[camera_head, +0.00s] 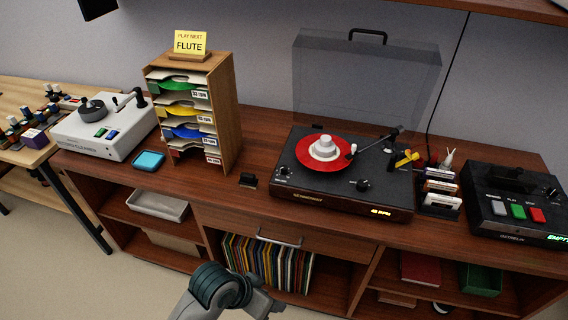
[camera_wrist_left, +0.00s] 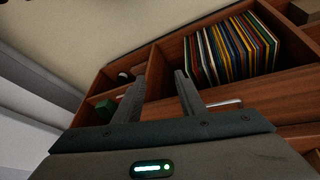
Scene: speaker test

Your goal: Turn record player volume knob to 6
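The dark record player (camera_head: 395,195) stands on the wooden cabinet, its clear lid raised and a red record (camera_head: 312,161) with a white centre on its platter. Its front display reads 45 RPM. One small dark knob (camera_head: 284,171) is at its front left and another knob (camera_head: 363,185) at its front right. I cannot read their markings or tell which sets volume. My left gripper (camera_wrist_left: 163,84) is open and empty in the left wrist view, fingers apart, facing the cabinet front. It touches no knob. In the head view only a grey arm link of mine shows, at the bottom. My right gripper is out of view.
Cassettes (camera_head: 441,190) and a tape deck (camera_head: 515,210) stand right. Below are a drawer handle (camera_head: 279,240) and shelved records (camera_head: 268,264).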

